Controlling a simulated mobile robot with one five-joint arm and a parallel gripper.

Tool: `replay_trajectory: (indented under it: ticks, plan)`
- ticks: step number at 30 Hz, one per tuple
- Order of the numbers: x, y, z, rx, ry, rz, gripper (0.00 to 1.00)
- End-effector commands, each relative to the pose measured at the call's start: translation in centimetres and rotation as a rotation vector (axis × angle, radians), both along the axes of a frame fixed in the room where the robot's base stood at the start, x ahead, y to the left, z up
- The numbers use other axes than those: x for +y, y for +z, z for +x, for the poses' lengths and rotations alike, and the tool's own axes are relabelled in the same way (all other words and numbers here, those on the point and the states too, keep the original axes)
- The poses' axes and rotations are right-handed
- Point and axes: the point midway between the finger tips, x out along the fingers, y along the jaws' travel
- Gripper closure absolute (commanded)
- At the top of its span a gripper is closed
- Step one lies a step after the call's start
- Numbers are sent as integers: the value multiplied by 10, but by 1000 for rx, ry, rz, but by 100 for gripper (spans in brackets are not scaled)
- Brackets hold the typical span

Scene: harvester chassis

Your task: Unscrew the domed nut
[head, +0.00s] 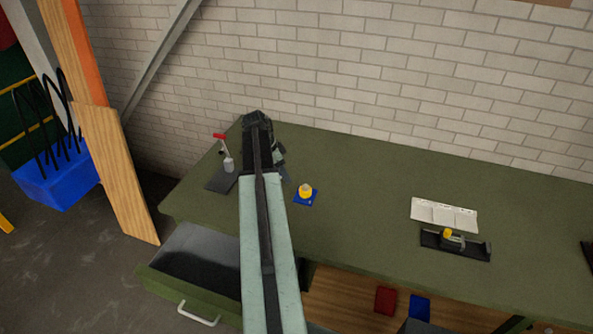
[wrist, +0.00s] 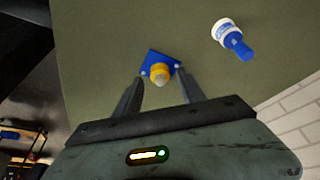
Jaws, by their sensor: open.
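The domed nut (head: 305,188) is yellow with a paler rounded top and sits on a small blue plate (head: 298,200) on the green bench. In the wrist view the domed nut (wrist: 159,71) shows on its blue plate (wrist: 150,57), just beyond and between my fingertips. My gripper (wrist: 158,80) is open and empty, with one finger to each side of the nut in the picture. I cannot tell the gap in depth. In the head view my arm hides most of my gripper (head: 279,158), left of and behind the nut.
A red-handled fixture (head: 219,137) stands at the bench's left end. White panel (head: 443,214) and dark tray (head: 475,250) lie right. An open drawer (head: 180,286) juts out front left.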

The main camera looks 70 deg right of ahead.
Motion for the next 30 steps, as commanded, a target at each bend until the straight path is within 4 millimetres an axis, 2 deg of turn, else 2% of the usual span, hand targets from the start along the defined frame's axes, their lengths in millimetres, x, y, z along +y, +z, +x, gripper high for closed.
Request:
replay_trajectory:
  ticks: [1,3,6,13,24,30]
  plan:
    - [-15,1,-18,1,-63,-16,53]
    - [-25,2,-34,0,-124,-34,53]
    - [-30,2,-44,0,-160,-44,53]
    - [-31,-7,-46,0,-161,-44,53]
    - [-42,-65,-63,0,-159,-44,53]
    - [-45,-72,-68,-1,-156,-43,53]
